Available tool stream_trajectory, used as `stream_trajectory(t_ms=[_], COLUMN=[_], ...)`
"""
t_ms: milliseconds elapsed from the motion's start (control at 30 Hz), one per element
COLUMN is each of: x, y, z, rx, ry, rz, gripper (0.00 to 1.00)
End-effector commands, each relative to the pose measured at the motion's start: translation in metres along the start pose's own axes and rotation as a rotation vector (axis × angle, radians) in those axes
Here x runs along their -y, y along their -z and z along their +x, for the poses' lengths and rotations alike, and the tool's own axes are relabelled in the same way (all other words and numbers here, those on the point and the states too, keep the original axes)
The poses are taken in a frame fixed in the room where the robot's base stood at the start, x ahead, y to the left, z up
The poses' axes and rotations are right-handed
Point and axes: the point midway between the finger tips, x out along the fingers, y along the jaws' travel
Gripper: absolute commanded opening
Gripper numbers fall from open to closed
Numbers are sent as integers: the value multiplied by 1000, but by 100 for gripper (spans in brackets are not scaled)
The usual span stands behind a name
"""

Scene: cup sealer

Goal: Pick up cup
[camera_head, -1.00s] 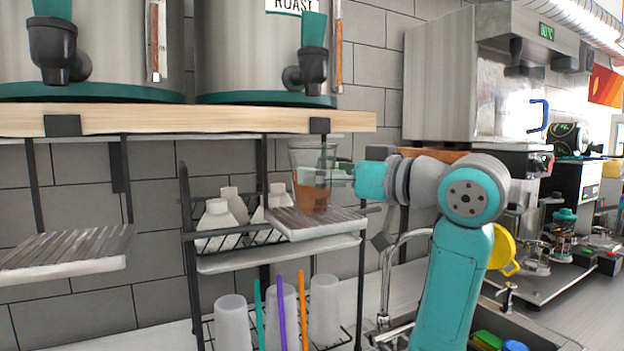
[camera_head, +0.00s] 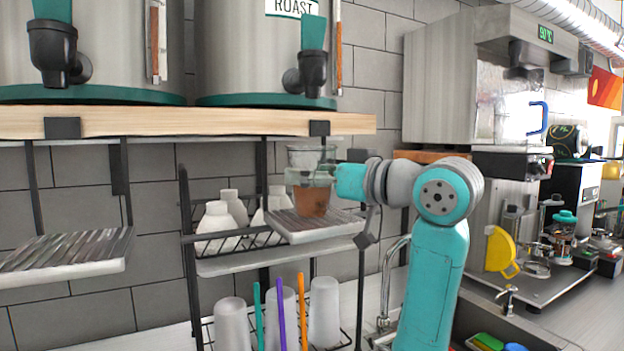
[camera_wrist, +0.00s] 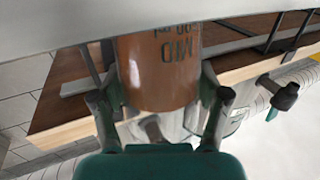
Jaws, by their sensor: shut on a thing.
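A clear cup (camera_head: 311,198) with brown contents stands upright on the small slatted drip tray (camera_head: 300,236) below the right-hand dispenser. My gripper (camera_head: 312,176) reaches in from the right, and its fingers are around the upper part of the cup.
A wooden shelf (camera_head: 190,121) with two large dispensers is just above the cup. White bottles (camera_head: 220,222) stand on the rack to the left. Frosted cups (camera_head: 324,311) and coloured straws (camera_head: 281,315) are below. A faucet (camera_head: 386,285) and sink are lower right.

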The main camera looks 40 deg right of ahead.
Motion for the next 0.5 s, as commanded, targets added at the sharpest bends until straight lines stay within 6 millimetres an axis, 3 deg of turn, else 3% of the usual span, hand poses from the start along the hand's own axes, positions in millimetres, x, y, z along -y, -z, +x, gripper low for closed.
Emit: stream_trajectory(t_ms=[267,500], x=[0,0], y=[11,40], z=[0,-1], rx=[-1,-3], ry=[0,-1], rz=[-1,-3], gripper=[22,22])
